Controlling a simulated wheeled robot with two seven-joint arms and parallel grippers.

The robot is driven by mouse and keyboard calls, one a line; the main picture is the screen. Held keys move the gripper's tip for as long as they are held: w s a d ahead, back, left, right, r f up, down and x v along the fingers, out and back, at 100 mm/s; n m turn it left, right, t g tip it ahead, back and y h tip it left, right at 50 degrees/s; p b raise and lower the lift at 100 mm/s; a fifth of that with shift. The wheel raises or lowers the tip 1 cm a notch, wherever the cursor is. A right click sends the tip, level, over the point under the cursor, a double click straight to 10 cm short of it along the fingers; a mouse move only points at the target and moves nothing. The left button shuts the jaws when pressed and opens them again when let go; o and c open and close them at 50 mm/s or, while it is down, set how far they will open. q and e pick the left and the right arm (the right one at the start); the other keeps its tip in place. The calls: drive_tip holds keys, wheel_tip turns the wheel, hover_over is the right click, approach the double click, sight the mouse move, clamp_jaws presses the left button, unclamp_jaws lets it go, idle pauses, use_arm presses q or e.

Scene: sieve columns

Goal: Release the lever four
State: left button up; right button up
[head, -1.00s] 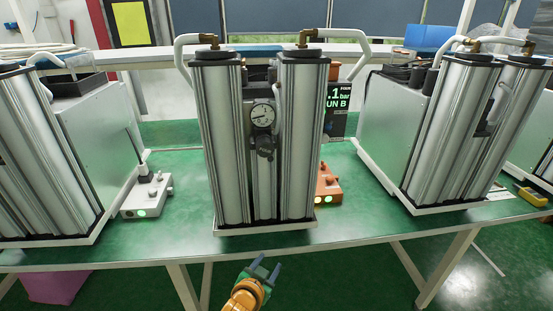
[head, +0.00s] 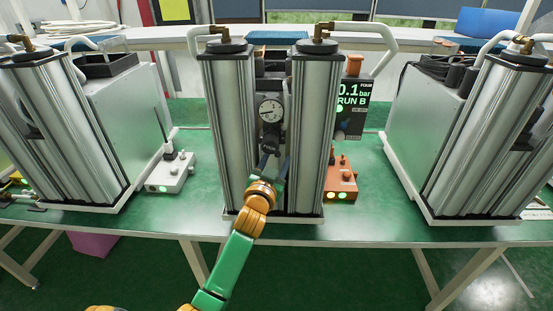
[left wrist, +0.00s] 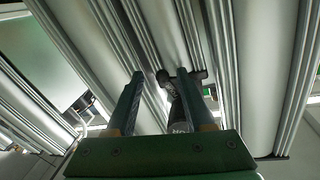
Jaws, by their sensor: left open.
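The middle unit has two upright silver columns (head: 228,130) with a round gauge (head: 271,109) between them. A dark fitting below the gauge is mostly hidden behind my left gripper (head: 274,163) in the head view. In the left wrist view a black lever-like part (left wrist: 183,100) with a crosspiece shows between the open fingers of my left gripper (left wrist: 160,78), nearer the right finger. I cannot tell whether a finger touches it. A screen (head: 352,98) right of the columns reads 0.1 bar, RUN B, with a small label like FOUR.
A white box (head: 168,174) with green lights sits left of the middle unit and an orange box (head: 342,184) to its right. Similar column units stand at left (head: 72,130) and right (head: 495,140).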

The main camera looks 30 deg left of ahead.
use_arm(q)
drive_tip(key=shift+s, duration=0.1)
drive_tip(key=shift+s+a, duration=0.1)
drive_tip(key=c, duration=0.3)
clamp_jaws()
drive_tip(key=shift+w+d+n+b, duration=0.25)
drive_tip(key=shift+n+b, duration=0.35)
drive_tip(key=shift+n, duration=0.3)
drive_tip(key=shift+w+d+r+n, duration=0.1)
drive_tip(key=shift+d+r+n, duration=0.2)
drive_tip(key=shift+n, duration=0.2)
drive_tip(key=shift+o, duration=0.5)
unclamp_jaws()
drive_tip(key=shift+r, duration=0.1)
drive_tip(key=shift+o, duration=1)
drive_tip(key=shift+w, duration=0.15)
